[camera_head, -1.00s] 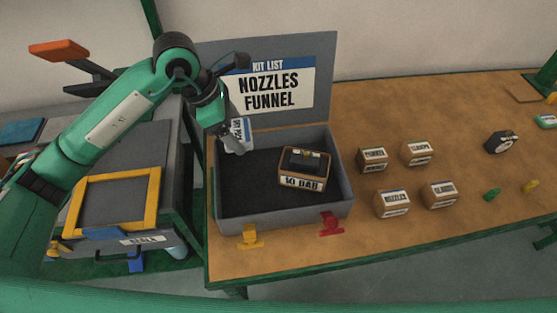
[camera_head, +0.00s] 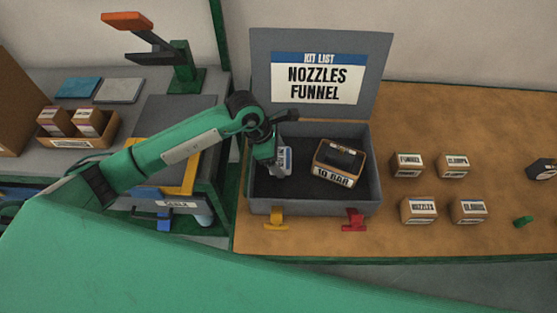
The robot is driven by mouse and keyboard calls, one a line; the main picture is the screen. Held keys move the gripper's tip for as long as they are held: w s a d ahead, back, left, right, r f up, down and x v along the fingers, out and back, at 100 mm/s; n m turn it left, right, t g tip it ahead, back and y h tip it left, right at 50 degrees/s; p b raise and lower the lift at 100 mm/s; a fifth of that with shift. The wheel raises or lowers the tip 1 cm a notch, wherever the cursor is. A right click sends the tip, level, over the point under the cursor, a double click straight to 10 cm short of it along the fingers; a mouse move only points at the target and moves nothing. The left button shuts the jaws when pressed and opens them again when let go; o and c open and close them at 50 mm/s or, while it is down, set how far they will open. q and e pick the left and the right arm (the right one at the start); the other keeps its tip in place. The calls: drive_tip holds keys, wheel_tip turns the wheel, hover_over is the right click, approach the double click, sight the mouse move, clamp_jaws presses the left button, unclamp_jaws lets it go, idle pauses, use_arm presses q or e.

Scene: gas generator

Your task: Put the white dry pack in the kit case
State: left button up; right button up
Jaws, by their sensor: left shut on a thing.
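The white dry pack (camera_head: 286,161), with a blue-edged label, is in my left gripper (camera_head: 279,168). The gripper is shut on it and holds it over the left half of the open kit case (camera_head: 312,207). Part of the pack is hidden by the gripper, and I cannot tell whether it touches the case floor. The grey case has a dark inside, and its raised lid carries a list reading NOZZLES, FUNNEL. A brown box marked 10 BAR (camera_head: 336,174) sits in the right half of the case. My right gripper is not in view.
Boxes labelled FUNNEL (camera_head: 407,165), NOZZLES (camera_head: 419,211) and others stand right of the case. A yellow latch (camera_head: 276,219) and a red latch (camera_head: 354,220) are at its front. A grey bench with a yellow frame (camera_head: 178,181) stands to the left.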

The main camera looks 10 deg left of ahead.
sight(278, 163)
use_arm(q)
wheel_tip(278, 163, down, 3)
drive_tip(key=shift+r+p, duration=0.15)
drive_tip(key=shift+p, duration=0.15)
drive_tip(key=shift+f, duration=0.3)
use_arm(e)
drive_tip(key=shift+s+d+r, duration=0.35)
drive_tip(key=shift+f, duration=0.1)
use_arm(q)
drive_tip(key=o, duration=0.5)
drive_tip(key=shift+f, duration=0.15)
drive_tip(key=o, duration=0.5)
